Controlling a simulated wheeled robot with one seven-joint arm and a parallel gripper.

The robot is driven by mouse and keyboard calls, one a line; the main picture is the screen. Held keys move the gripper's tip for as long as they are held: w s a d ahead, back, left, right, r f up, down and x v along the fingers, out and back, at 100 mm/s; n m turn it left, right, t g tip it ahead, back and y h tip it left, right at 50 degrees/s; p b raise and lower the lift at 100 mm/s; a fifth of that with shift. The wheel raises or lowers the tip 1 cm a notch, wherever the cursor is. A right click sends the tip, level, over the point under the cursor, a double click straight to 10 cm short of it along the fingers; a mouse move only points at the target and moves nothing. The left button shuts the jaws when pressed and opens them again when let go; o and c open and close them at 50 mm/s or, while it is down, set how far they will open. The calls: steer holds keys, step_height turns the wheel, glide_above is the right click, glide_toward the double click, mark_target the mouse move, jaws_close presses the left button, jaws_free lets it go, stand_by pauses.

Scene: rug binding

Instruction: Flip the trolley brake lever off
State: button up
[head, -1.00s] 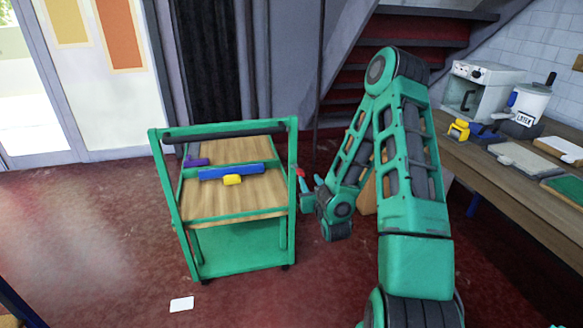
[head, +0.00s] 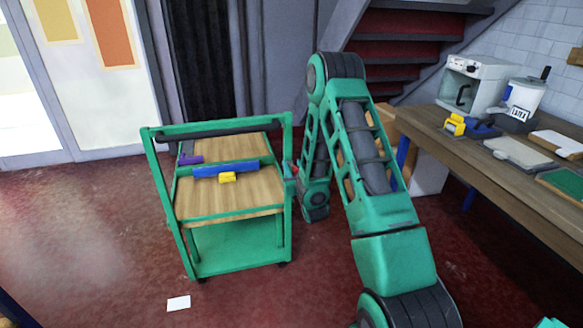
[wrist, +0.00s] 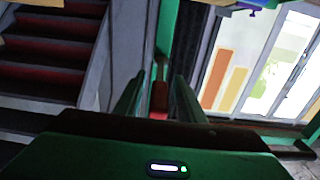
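The green trolley (head: 236,262) stands left of my arm, with wooden shelf boards. A red lever (wrist: 159,98) shows in the wrist view between the two fingers of my gripper (wrist: 158,88). The fingers stand apart on either side of it, with no clear contact on both sides. In the head view, a small bit of red shows at the trolley's right side, where my gripper (head: 290,171) is small and partly hidden by my arm. The lever's pivot and exact angle cannot be made out.
A workbench (head: 500,172) with machines runs along the right. A white card (head: 178,303) lies on the red floor. Stairs (head: 410,50) rise behind.

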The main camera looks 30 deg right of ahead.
steer(key=shift+w+d, duration=0.15)
steer(key=shift+w, duration=0.35)
jaws_close()
